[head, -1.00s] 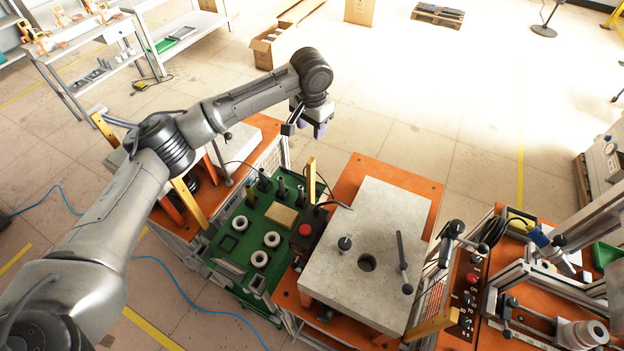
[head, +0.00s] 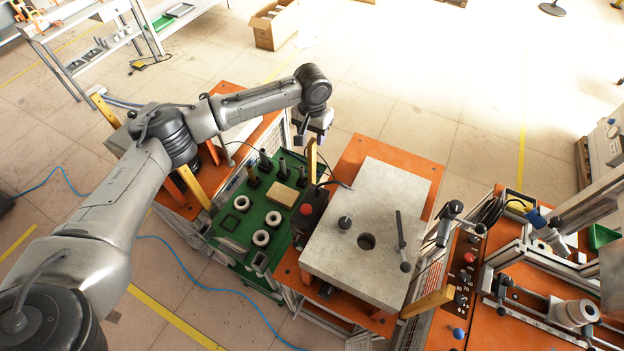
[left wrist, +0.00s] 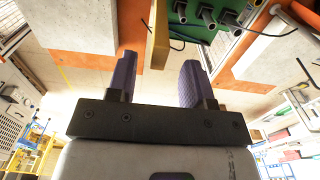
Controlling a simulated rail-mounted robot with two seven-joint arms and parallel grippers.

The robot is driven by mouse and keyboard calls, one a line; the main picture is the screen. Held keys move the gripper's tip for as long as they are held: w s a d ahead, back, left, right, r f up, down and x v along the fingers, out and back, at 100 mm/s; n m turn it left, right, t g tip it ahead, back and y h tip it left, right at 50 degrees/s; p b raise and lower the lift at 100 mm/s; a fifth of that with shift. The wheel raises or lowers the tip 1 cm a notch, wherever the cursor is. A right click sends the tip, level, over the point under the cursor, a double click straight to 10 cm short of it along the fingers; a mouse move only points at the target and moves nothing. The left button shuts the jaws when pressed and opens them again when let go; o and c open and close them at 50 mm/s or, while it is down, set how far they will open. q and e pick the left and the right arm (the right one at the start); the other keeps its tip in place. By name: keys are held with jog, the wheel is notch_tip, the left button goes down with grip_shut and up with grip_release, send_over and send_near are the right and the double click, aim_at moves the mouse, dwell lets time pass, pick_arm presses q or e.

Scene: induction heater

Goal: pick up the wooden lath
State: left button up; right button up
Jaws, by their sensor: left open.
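A narrow yellow-brown wooden lath (head: 312,158) stands upright at the back edge between the green tray and the orange table. My left gripper (head: 312,133) is open and empty just beyond its top end in the head view. In the left wrist view the two purple fingers of the left gripper (left wrist: 158,62) are apart, and the lath (left wrist: 158,38) shows in line with the gap between them. I cannot tell whether it reaches between the fingertips. Similar yellow-brown bars (head: 196,187) stand at other table corners. My right gripper is not in view.
The green tray (head: 232,244) holds white rings, dark upright tools and a tan block (head: 282,194). A grey slab (head: 370,215) with a hole lies on the orange table (head: 350,150) to the right. A red button box (head: 308,209) sits close to the lath.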

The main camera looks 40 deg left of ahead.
aim_at(313, 147)
pick_arm(q)
jog(key=shift+d+f+p, duration=0.1)
jog(key=shift+f+p, duration=0.5)
jog(key=shift+f, duration=2.1)
grip_shut()
